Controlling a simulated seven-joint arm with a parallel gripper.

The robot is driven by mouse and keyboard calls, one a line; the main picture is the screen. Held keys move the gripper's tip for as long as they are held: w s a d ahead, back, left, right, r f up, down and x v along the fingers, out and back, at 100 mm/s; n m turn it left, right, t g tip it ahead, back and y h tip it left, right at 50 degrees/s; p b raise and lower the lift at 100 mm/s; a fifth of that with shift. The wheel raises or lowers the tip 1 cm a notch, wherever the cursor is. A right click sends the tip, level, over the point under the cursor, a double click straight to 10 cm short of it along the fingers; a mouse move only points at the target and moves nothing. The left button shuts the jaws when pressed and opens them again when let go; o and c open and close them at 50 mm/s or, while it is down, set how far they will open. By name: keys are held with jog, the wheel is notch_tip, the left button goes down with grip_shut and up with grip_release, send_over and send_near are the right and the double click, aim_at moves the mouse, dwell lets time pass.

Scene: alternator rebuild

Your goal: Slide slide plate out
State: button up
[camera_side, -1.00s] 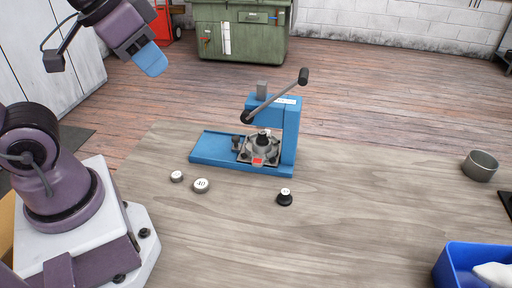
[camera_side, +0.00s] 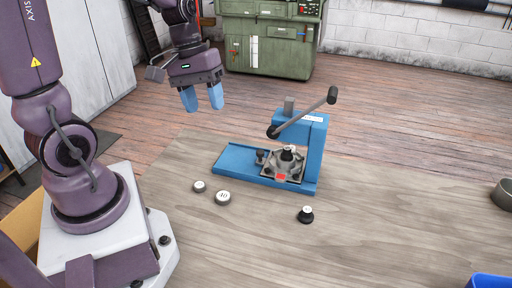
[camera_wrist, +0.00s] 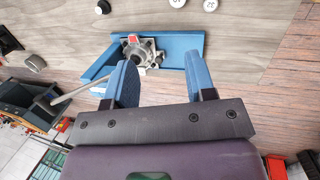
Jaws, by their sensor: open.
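The blue arbor press (camera_side: 314,150) stands on the wooden table with its long lever (camera_side: 305,112) raised to the right. The grey slide plate (camera_side: 297,179) sits in the press's blue base under the ram, with a grey alternator housing (camera_side: 280,164) on it. A small dark knob (camera_side: 260,156) stands at its left side. My gripper (camera_side: 203,106) hangs pointing down, open and empty, above and left of the press, apart from it.
Two round weights (camera_side: 223,198) (camera_side: 199,186) and a black knobbed piece (camera_side: 305,214) lie in front of the press. A grey cup (camera_side: 503,194) and a blue bin (camera_side: 492,281) are at the right. The base's left stretch (camera_side: 232,160) is bare.

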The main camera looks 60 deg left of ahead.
jog(key=w+a+f+n+t+h, duration=0.3)
jog(key=w+a+f+n+h, duration=0.1)
jog(key=a+f+n, duration=0.75)
jog(key=n+t, duration=0.2)
jog(key=n, duration=0.4)
send_near(259, 151)
jog(key=x, duration=0.8)
jog(key=shift+w+d+f, duration=0.1)
jog(key=shift+f, duration=0.05)
